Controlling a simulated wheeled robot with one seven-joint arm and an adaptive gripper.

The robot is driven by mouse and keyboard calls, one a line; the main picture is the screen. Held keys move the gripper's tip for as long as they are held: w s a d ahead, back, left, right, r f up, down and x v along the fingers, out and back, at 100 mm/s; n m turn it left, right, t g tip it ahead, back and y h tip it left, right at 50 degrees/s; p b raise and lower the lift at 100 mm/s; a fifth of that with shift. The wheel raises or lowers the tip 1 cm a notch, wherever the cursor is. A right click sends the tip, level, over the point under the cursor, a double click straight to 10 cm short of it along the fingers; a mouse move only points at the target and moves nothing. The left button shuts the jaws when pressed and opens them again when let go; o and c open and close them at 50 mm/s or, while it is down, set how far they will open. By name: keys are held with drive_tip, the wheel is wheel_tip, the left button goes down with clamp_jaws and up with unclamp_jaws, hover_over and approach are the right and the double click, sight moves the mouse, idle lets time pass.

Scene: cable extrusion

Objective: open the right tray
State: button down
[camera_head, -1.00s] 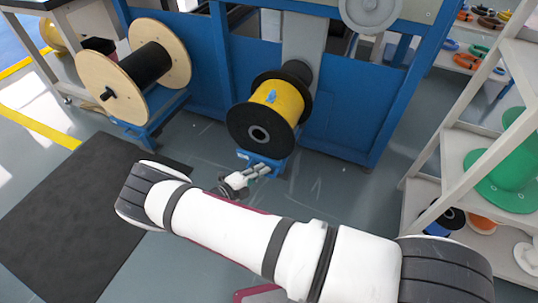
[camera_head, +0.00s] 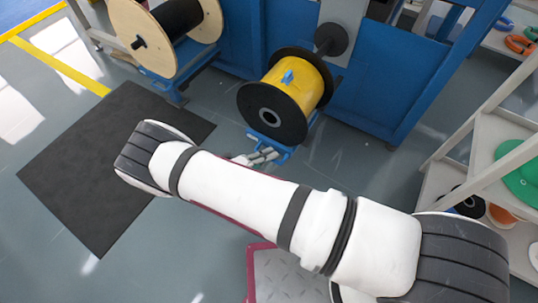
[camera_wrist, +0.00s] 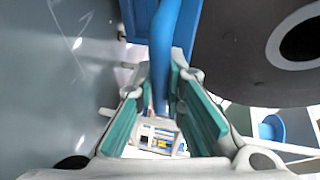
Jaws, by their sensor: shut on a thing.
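The right tray (camera_head: 268,145) is a blue stand low at the front of the blue machine. It carries a spool of yellow cable (camera_head: 300,84) with black flanges and stands out from the machine. My gripper (camera_head: 258,158) is at the tray's front, partly hidden by my arm. In the wrist view the fingers (camera_wrist: 160,85) lie on both sides of a blue bar (camera_wrist: 161,50), the tray's handle, and are shut on it. A black flange (camera_wrist: 250,45) fills the upper right of that view.
A left tray (camera_head: 172,88) holds a wooden-flanged spool (camera_head: 150,38) with black cable. A dark mat (camera_head: 105,165) lies on the floor at left. A white shelf (camera_head: 490,130) with a green spool stands at right.

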drive_tip(key=c, duration=1.9)
unclamp_jaws()
drive_tip(key=v, duration=1.2)
drive_tip(key=shift+r, duration=0.15)
